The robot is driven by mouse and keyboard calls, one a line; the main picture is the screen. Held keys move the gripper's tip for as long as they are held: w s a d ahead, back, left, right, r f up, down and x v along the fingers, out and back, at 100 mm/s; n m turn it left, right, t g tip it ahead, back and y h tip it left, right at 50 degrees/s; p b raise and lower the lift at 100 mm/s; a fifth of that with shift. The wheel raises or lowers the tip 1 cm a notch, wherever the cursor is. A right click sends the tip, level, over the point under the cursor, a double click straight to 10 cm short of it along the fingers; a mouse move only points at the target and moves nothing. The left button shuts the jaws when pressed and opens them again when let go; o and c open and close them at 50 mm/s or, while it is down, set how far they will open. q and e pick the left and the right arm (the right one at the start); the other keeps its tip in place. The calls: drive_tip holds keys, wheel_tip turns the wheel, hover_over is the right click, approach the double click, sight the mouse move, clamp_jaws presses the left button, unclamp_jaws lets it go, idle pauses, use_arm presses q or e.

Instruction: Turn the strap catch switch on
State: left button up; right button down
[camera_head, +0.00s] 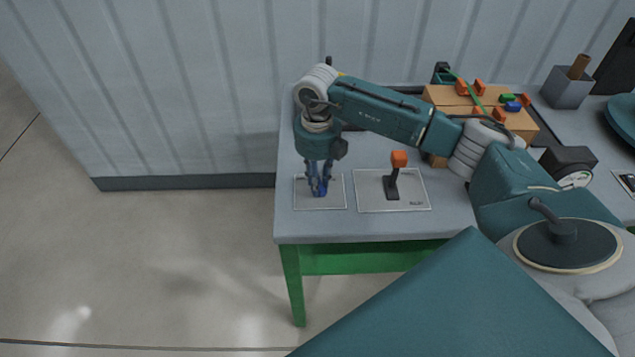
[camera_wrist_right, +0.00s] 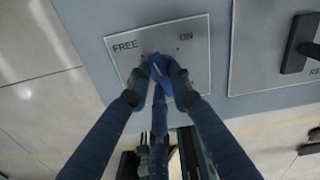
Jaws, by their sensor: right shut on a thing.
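The strap catch switch is a small blue handle (camera_wrist_right: 160,68) on a pale plate (camera_wrist_right: 198,58) marked FREE on the left and ON on the right in the right wrist view. In the head view this plate (camera_head: 337,202) lies at the left front of the grey table. My right gripper (camera_head: 319,190) points down over the plate. Its fingers (camera_wrist_right: 158,86) are closed on the blue handle from both sides and hide part of it. The handle sits between the two words; I cannot tell which one it is set to. My left gripper is not in view.
A lever with an orange knob (camera_head: 399,159) stands on a second plate (camera_head: 420,203) just to the right. Behind it are a cardboard box (camera_head: 453,96) with a green strap and orange pieces, and a grey holder (camera_head: 567,88). The table's front edge (camera_head: 370,238) is close.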

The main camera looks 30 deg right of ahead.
drive_tip(key=m, duration=0.6)
drive_tip(key=shift+w+d+b, duration=0.1)
drive_tip(key=shift+w+b, duration=0.1)
drive_tip(key=shift+b, duration=0.15)
drive_tip(key=m, duration=0.6)
drive_tip(key=shift+d+r, duration=0.1)
drive_tip(key=shift+d, duration=0.05)
drive_tip(key=shift+w+m, duration=0.1)
drive_tip(key=shift+m, duration=0.2)
drive_tip(key=c, duration=1.5)
unclamp_jaws()
drive_tip(key=shift+c, duration=0.2)
wheel_tip(320, 180, up, 12)
